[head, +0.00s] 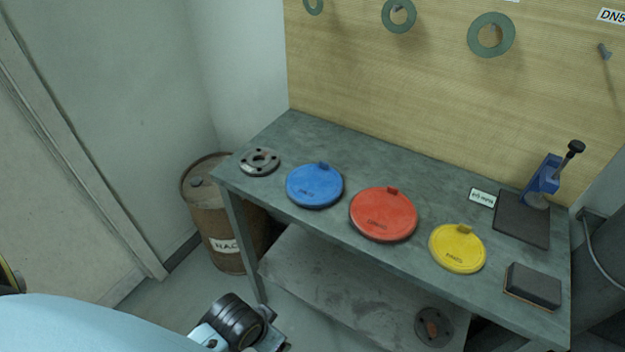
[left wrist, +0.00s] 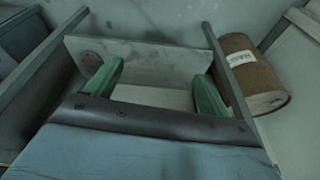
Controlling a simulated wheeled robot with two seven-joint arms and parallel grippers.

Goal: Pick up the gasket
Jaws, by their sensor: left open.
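Three flat green ring gaskets hang on pegs on the wooden back board in the head view: a small one (head: 313,12) cut by the top edge, a middle one (head: 389,23) and a larger one (head: 507,36). I cannot tell which is the task's gasket. My left arm comes in at the bottom left, below and in front of the bench; its gripper is mostly out of the head view. In the left wrist view my left gripper (left wrist: 155,88) has its two green fingers wide apart with nothing between them. It is far from the gaskets. My right gripper is not in view.
The grey bench (head: 300,140) carries a flange (head: 260,162), blue (head: 314,184), red (head: 384,213) and yellow (head: 457,247) discs, a dark block (head: 533,285) and a blue clamp-like tool (head: 542,176). A bare peg (head: 604,50) is at right. A rusty barrel (head: 215,220) stands left.

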